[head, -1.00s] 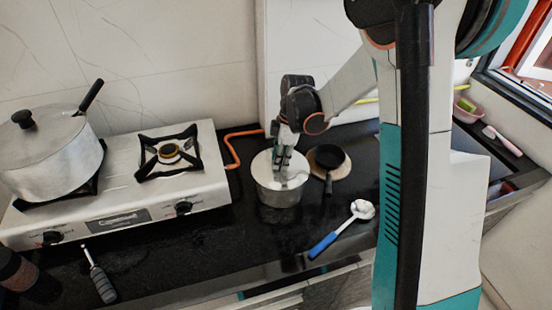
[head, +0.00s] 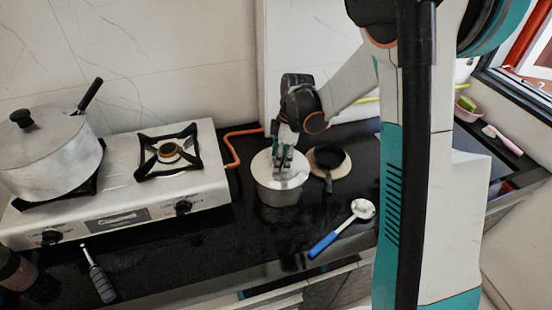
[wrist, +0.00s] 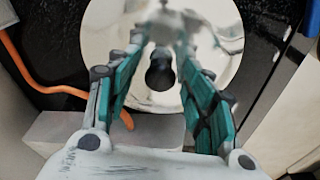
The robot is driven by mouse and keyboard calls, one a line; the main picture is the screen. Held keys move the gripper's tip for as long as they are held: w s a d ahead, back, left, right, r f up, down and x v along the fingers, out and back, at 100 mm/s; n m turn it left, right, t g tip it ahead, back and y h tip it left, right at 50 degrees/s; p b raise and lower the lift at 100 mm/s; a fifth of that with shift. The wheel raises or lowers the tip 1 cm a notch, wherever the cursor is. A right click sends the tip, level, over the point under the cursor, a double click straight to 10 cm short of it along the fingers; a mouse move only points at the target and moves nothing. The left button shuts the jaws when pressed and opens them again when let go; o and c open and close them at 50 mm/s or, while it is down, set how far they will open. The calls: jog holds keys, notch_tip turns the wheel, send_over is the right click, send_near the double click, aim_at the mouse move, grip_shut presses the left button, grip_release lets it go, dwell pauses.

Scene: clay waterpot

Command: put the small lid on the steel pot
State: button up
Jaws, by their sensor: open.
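The steel pot (head: 279,194) stands on the dark counter, right of the stove. The small lid (head: 263,170), a shiny round disc, lies over the pot's mouth. Whether its rim sits fully flush cannot be told. In the wrist view the lid (wrist: 110,45) fills the upper middle, with its black knob (wrist: 160,76) near the centre. My gripper (head: 283,172) is just above the lid, pointing down. In the wrist view my gripper (wrist: 160,62) is open, with its teal fingers on either side of the knob and visible gaps. The pot's inside is hidden by the lid.
A large lidded pot (head: 48,160) is on the stove's left burner; the right burner (head: 169,152) is empty. A small black pan (head: 328,160) on a round board is close right of the steel pot. A blue-handled ladle (head: 340,230) lies in front; an orange hose (head: 234,148) runs behind.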

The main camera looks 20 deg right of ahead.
notch_tip(320, 180, up, 12)
jog(key=d, duration=0.1)
jog(key=shift+s+d, duration=0.2)
jog(key=shift+d, duration=0.1)
jog(key=shift+f, duration=0.15)
jog(key=s+a+r+m+t, duration=0.1)
jog(key=s+r+m+t, duration=0.2)
jog(key=s+m, duration=0.4)
jog(key=s+a+r+m+t+h, duration=0.1)
jog(key=s+r+m+t, duration=0.2)
jog(key=s+m, duration=0.5)
jog(key=shift+s+r+t+h, duration=0.3)
jog(key=shift+s+t, duration=0.1)
jog(key=shift+s, duration=3.4)
